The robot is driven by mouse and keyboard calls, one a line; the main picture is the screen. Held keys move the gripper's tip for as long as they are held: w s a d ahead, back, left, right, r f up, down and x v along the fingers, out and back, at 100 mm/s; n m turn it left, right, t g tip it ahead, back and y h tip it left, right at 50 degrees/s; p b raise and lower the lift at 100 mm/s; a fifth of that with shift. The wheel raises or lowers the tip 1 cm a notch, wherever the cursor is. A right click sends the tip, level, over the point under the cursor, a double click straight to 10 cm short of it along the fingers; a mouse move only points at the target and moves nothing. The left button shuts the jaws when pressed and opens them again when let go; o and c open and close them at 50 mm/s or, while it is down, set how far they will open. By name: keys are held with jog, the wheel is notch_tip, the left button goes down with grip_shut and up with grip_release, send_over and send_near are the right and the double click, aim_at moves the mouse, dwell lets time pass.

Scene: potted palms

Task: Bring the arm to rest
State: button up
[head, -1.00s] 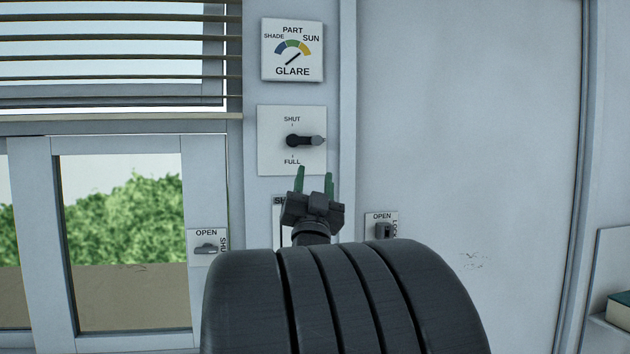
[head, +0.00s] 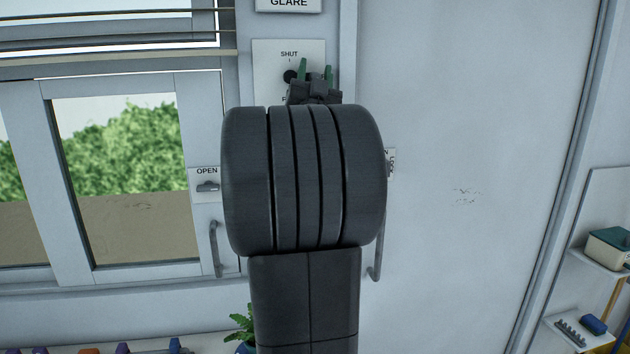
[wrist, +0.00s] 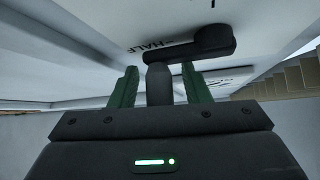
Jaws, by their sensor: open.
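My gripper (head: 316,70) is in front of the wall plate (head: 262,60) marked SHUT and covers much of it in the head view. Its two green fingers are apart. In the wrist view my gripper (wrist: 160,70) has a dark upright handle post (wrist: 158,85) between its open fingers, with gaps showing on both sides. The post belongs to a black lever (wrist: 212,42) on the plate, near a HALF label. In the head view only the lever's round black pivot (head: 289,76) shows; its outer end is hidden.
A GLARE gauge (head: 289,5) is cut off at the top. An OPEN switch (head: 207,186) sits beside the window at left. A door handle (head: 377,255) shows right of my arm, and shelves (head: 585,330) stand at far right. Blank door panel lies between.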

jog(key=shift+w+r, duration=0.2)
jog(key=shift+f, duration=0.1)
jog(key=shift+s+f, duration=0.15)
